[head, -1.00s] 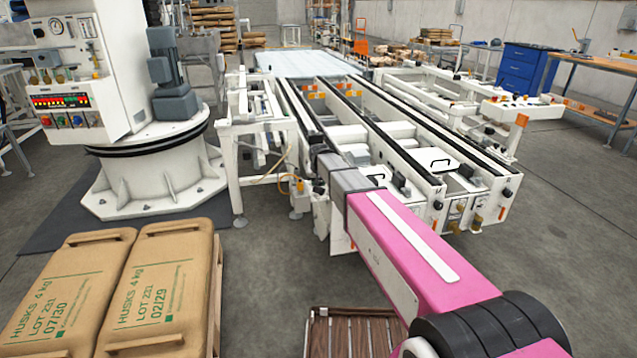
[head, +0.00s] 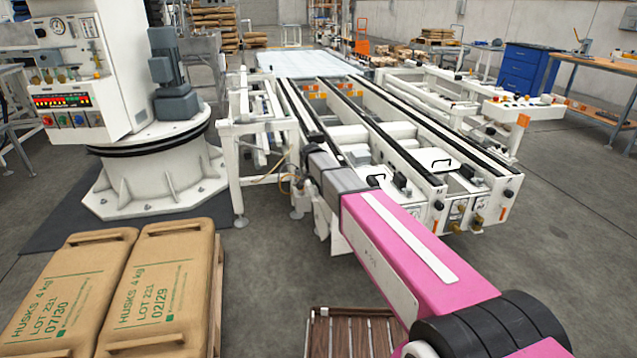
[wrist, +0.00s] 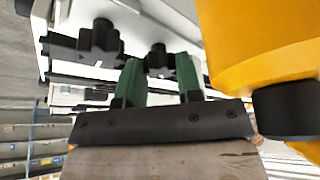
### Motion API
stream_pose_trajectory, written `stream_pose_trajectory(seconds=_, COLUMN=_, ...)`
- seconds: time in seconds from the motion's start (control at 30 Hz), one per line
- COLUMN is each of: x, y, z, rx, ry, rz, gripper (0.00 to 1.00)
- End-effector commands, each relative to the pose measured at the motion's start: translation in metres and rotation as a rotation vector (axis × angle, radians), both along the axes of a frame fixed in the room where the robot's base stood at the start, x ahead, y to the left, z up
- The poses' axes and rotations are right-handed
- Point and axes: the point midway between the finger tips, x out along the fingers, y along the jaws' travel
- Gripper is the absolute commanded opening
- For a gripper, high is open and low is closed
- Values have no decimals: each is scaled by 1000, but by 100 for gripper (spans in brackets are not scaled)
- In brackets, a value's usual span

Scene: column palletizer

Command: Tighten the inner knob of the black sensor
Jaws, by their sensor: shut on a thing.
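In the wrist view, two black knobs with lobed grips stand out from a white panel. The left knob (wrist: 101,42) is clear of my gripper. The right knob (wrist: 158,54) lies between the green fingertips of my gripper (wrist: 160,72), which is shut on it. The fingers hide part of this knob and its mount. Black bracket parts show behind the knobs, but the sensor body cannot be made out clearly. In the head view my arm reaches to the near left end of the conveyor (head: 408,178); my gripper and the knobs are hidden there.
A large yellow rounded body (wrist: 262,45) with a black end stands close to the right of my gripper. In the head view, sacks (head: 160,285) lie on a pallet at front left. A white machine base (head: 150,185) stands behind them. Open floor lies to the right.

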Motion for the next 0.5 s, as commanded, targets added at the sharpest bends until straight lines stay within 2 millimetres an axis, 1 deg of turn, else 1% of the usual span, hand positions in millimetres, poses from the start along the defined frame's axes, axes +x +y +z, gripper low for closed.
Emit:
stream_pose_trajectory(seconds=0.37, x=0, y=0, z=0, rx=1, ry=0, rz=-3, gripper=9)
stream_pose_trajectory(seconds=0.4, x=0, y=0, z=0, rx=1, ry=0, rz=-3, gripper=46)
stream_pose_trajectory(seconds=0.43, x=0, y=0, z=0, rx=1, ry=0, rz=-3, gripper=56)
stream_pose_trajectory(seconds=0.47, x=0, y=0, z=0, rx=1, ry=0, rz=-3, gripper=59)
stream_pose_trajectory(seconds=0.5, x=0, y=0, z=0, rx=1, ry=0, rz=-3, gripper=59)
